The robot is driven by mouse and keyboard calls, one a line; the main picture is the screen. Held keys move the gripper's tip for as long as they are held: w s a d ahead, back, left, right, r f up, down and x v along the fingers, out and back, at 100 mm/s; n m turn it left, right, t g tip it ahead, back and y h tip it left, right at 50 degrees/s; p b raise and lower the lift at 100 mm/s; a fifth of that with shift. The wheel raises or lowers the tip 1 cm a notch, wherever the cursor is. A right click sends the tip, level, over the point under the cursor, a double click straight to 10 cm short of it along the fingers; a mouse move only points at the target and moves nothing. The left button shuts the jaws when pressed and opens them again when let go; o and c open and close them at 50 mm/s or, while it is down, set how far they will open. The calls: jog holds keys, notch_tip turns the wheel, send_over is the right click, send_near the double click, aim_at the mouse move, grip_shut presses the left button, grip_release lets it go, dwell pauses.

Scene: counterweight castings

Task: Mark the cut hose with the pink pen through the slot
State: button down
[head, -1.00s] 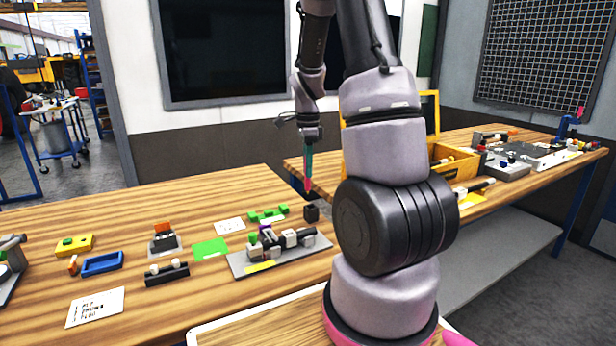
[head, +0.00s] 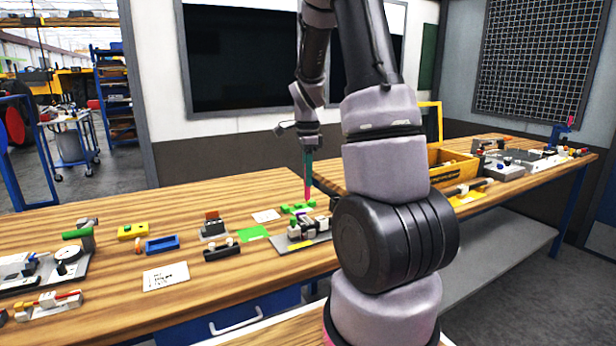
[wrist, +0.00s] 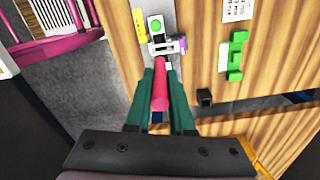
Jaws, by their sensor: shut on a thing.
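My gripper (head: 309,163) is shut on the pink pen (head: 308,189), which points downward. The pen (wrist: 160,86) also shows between the green fingers in the wrist view. In the head view its tip is in line with the far side of a grey-plated fixture (head: 286,247) carrying black, white and purple pieces. The fixture also shows beyond the pen in the wrist view, with white and purple parts (wrist: 163,44). The tip seems apart from it, but the gap is hard to judge. I cannot make out the cut hose or the slot.
A green bracket (wrist: 235,57) and a black block (wrist: 204,97) lie beside the fixture. A green card (head: 254,234), a blue tray (head: 162,244), a yellow block (head: 132,231) and a gauge stand (head: 68,262) are left on the bench. A yellow crate (head: 452,168) stands on the bench behind.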

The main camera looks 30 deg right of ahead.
aim_at(308, 199)
jog(key=shift+f, duration=2.7)
jog(key=shift+f, duration=0.85)
dwell(1.6)
jog(key=shift+r, duration=3.55)
